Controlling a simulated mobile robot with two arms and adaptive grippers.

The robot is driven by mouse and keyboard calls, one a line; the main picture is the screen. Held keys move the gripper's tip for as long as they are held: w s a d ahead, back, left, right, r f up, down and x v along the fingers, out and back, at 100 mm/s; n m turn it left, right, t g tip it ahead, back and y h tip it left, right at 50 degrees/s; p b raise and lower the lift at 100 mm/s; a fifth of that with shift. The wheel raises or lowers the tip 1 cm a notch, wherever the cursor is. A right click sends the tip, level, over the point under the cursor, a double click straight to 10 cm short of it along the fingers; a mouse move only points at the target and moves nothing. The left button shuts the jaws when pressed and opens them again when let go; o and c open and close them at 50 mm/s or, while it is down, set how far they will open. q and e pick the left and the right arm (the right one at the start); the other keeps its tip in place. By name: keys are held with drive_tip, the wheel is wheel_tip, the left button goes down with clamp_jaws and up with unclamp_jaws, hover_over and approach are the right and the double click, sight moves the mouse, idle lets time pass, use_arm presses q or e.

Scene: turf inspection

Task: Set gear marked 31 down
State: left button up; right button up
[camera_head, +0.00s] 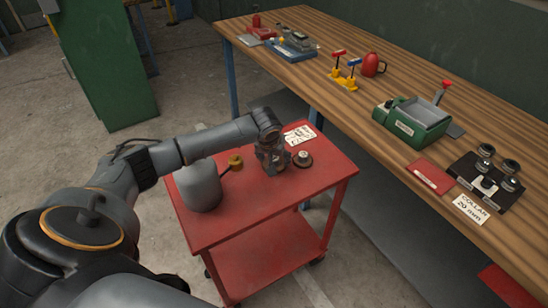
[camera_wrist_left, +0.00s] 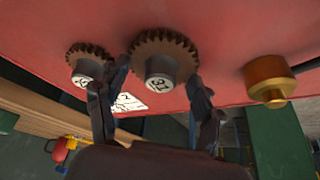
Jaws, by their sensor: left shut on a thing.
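My left gripper (camera_head: 271,160) is low over the top of a red cart (camera_head: 240,218). In the head view the gripper mostly hides this gear. I cannot tell whether the gear touches the cart top. A second, smaller gear (camera_head: 303,159) sits on the cart just right of the gripper; its marking is hard to read in the left wrist view (camera_wrist_left: 87,66). My right gripper is not in view.
A grey rounded container (camera_head: 199,186) and a brass-ended item (camera_head: 235,162) are left of the gripper; a white card (camera_head: 300,135) lies behind. The cart's front top is clear. A wooden bench (camera_head: 340,100) with a green box (camera_head: 413,124) and a collar stand (camera_head: 485,184) runs along the right.

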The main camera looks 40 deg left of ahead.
use_arm(q)
drive_tip(key=o, duration=1.1)
drive_tip(key=shift+f, duration=0.1)
drive_tip(key=shift+o, duration=0.2)
drive_tip(key=v, duration=1.2)
drive_tip(key=shift+d, duration=0.1)
